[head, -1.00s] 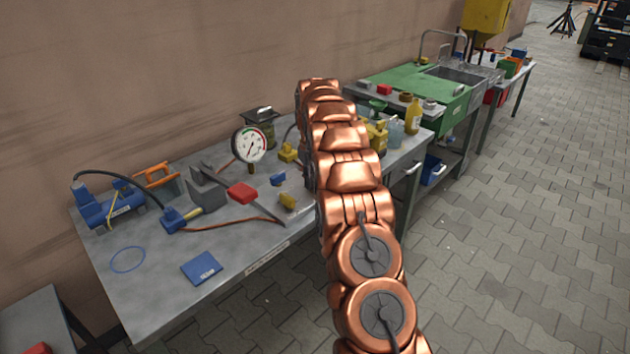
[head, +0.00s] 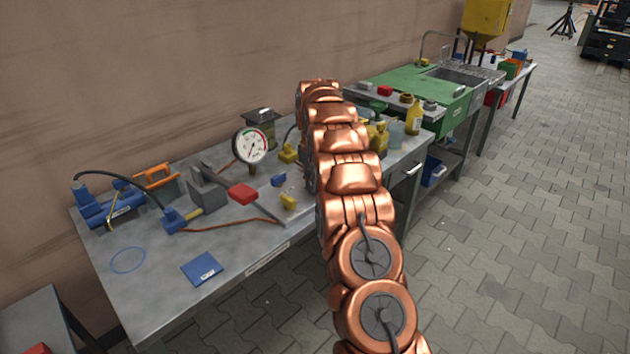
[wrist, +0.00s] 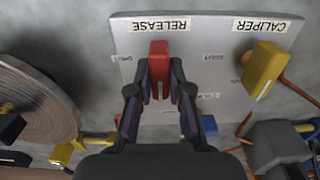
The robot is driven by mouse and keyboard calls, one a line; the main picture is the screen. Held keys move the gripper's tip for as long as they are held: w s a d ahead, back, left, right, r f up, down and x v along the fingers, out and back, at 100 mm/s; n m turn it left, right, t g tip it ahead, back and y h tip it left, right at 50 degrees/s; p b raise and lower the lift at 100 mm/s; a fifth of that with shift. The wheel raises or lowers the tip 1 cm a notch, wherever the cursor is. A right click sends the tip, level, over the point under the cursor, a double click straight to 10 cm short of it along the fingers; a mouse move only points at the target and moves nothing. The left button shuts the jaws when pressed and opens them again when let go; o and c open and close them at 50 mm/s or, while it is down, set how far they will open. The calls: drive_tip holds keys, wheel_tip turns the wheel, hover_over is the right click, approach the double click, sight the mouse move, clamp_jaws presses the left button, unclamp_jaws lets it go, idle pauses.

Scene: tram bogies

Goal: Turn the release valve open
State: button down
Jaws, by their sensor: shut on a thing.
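In the wrist view, the red handle of the release valve (wrist: 158,62) sits below the upside-down RELEASE label on a pale panel (wrist: 205,40). The handle runs roughly straight down the picture from the label, between small side labels too blurred to read fully. My gripper (wrist: 159,88) is shut on this red handle, a finger on each side. To its right a yellow handle (wrist: 262,68) stands tilted below the CALIPER label. In the head view my copper arm hides my gripper and the release valve.
The round gauge (head: 252,147) stands on the grey bench (head: 165,280). A blue pump (head: 108,205), a grey block with a red-ended lever (head: 242,194) and a blue booklet (head: 202,268) lie left of my arm. The wrist view shows a large disc (wrist: 35,100) at left.

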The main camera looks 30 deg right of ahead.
drive_tip(key=c, duration=1.1)
unclamp_jaws()
drive_tip(key=shift+s, duration=0.1)
drive_tip(key=shift+r, duration=0.15)
wheel_tip(320, 180, up, 7)
drive_tip(key=shift+f, duration=0.2)
drive_tip(key=shift+r, duration=0.3)
